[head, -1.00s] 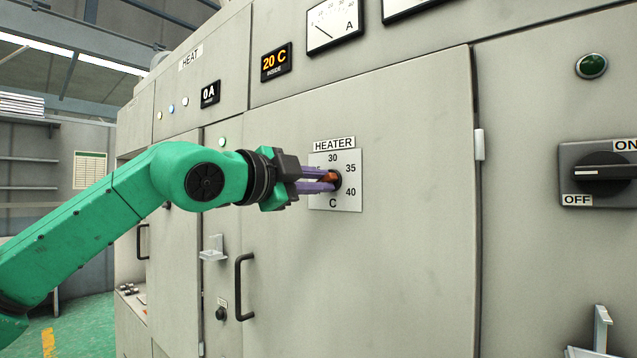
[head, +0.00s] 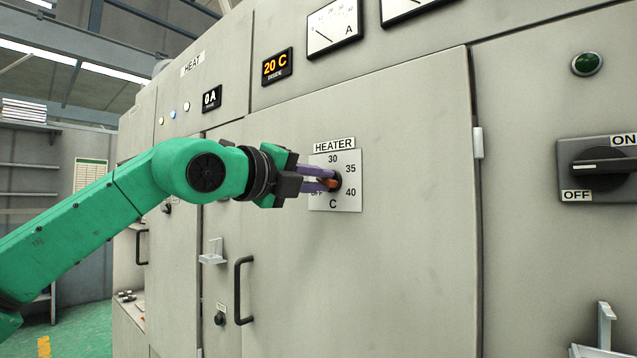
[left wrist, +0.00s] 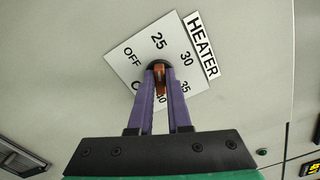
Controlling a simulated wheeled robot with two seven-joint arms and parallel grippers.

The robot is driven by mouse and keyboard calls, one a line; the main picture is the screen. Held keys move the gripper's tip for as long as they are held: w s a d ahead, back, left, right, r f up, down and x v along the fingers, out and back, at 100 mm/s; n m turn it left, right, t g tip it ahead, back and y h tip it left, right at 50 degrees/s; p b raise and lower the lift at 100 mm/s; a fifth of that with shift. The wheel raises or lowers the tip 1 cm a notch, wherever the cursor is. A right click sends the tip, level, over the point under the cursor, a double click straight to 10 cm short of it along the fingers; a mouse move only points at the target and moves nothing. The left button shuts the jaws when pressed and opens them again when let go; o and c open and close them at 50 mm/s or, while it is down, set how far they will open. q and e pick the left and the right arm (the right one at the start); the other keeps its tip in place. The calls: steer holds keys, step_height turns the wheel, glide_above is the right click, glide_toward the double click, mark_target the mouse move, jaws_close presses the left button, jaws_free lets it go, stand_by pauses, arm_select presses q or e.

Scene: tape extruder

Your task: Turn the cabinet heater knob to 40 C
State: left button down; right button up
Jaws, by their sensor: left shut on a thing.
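The heater knob (left wrist: 159,80) is a small orange-brown grip on a black round base, on the white dial plate (head: 349,198) marked OFF, 25, 30, 35 and 40 C. My left gripper (head: 331,182) comes to it from the left, its two purple fingers closed on the knob. In the left wrist view the fingers (left wrist: 160,86) lie on either side of the knob and the plate appears tilted. The 40 mark (left wrist: 161,99) shows between the fingers, in line with the knob's lower end. The fingers partly cover the plate, so the exact setting is hard to read. My right gripper is out of view.
The plate sits on a grey cabinet door with a black handle (head: 240,290) below left. The display (head: 277,66) above reads 20 C. A black ON/OFF switch (head: 600,170) is at the far right. The door face around the dial is clear.

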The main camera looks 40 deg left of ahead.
arm_select(q)
steer(key=m, duration=0.4)
steer(key=shift+m, duration=0.4)
steer(key=m, duration=0.4)
steer(key=shift+d, duration=0.1)
steer(key=m+p, duration=0.1)
steer(key=m, duration=0.8)
steer(key=shift+d+m+p, duration=0.1)
steer(key=shift+m+p, duration=0.2)
steer(key=shift+p, duration=0.05)
steer(key=m+p, duration=0.1)
steer(key=m, duration=0.3)
steer(key=m+p, duration=0.1)
steer(key=m, duration=0.8)
steer(key=shift+f+m+p, duration=0.1)
steer(key=shift+m+p, duration=0.2)
steer(key=shift+p, duration=0.05)
steer(key=shift+m+p, duration=0.4)
steer(key=shift+m, duration=2.1)
